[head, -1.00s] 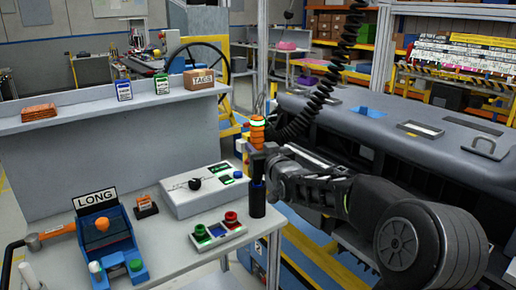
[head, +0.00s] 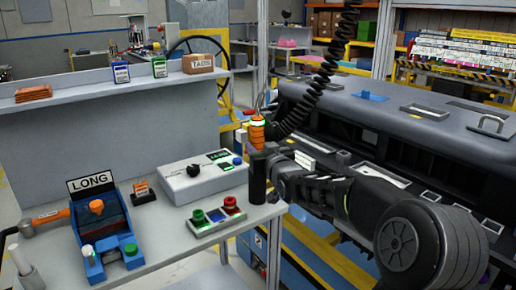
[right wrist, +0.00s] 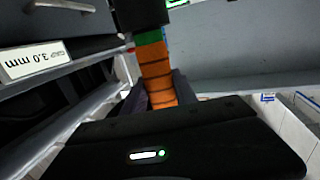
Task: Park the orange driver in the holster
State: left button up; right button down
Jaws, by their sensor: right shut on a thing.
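The orange driver (head: 257,133) stands upright at the right end of the workbench, with a lit green ring near its top. My right gripper (head: 262,152) is shut on it, reaching in from the right. A black upright tube (head: 258,183), apparently the holster, is directly under the driver at the bench edge. The driver's lower end is hidden, so I cannot tell how deep it sits. In the right wrist view the orange grip (right wrist: 156,72) is between the fingers, with a green band and a black part beyond it. My left gripper is not in view.
On the bench (head: 165,262) are a button strip (head: 216,221), a grey control box (head: 205,178) and a blue LONG stand (head: 103,235), all left of the tube. A coiled black cord (head: 318,85) hangs near the driver. The dashboard module (head: 410,120) lies to the right.

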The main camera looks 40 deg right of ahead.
jog(key=shift+b, duration=0.35)
dwell(0.9)
jog(key=shift+f, duration=0.15)
jog(key=c, duration=0.9)
grip_release()
jog(key=shift+f, duration=0.1)
jog(key=b+v, duration=0.1)
jog(key=v, duration=0.6)
jog(key=shift+s, duration=0.35)
jog(key=shift+a, duration=0.15)
